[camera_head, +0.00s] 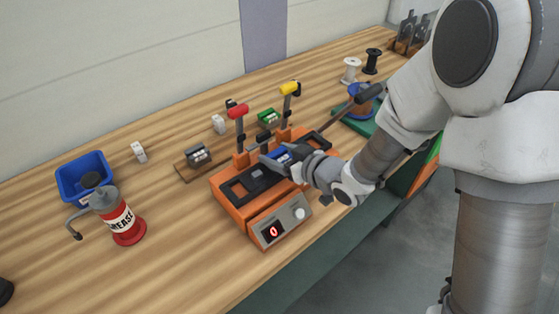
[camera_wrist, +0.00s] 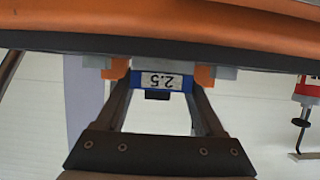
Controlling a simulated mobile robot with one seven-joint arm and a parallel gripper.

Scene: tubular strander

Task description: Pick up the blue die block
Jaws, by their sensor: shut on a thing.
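The blue die block (camera_wrist: 160,81) sits between the two fingers of my gripper (camera_wrist: 158,92) in the wrist view, its white 2.5 label showing upside down. My gripper is shut on it. In the head view, the blue die block (camera_head: 279,154) shows partly at the tip of my gripper (camera_head: 284,160), over the orange machine (camera_head: 228,208). My gripper hides part of the block. I cannot tell whether the block still touches the machine.
Red-handled (camera_head: 238,111) and yellow-handled levers (camera_head: 289,88) stand behind the machine's bed. A green block (camera_head: 268,117) lies behind, a grey block (camera_head: 198,155) to the left. A red grease can (camera_head: 124,222) and blue bin (camera_head: 83,178) stand further left.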

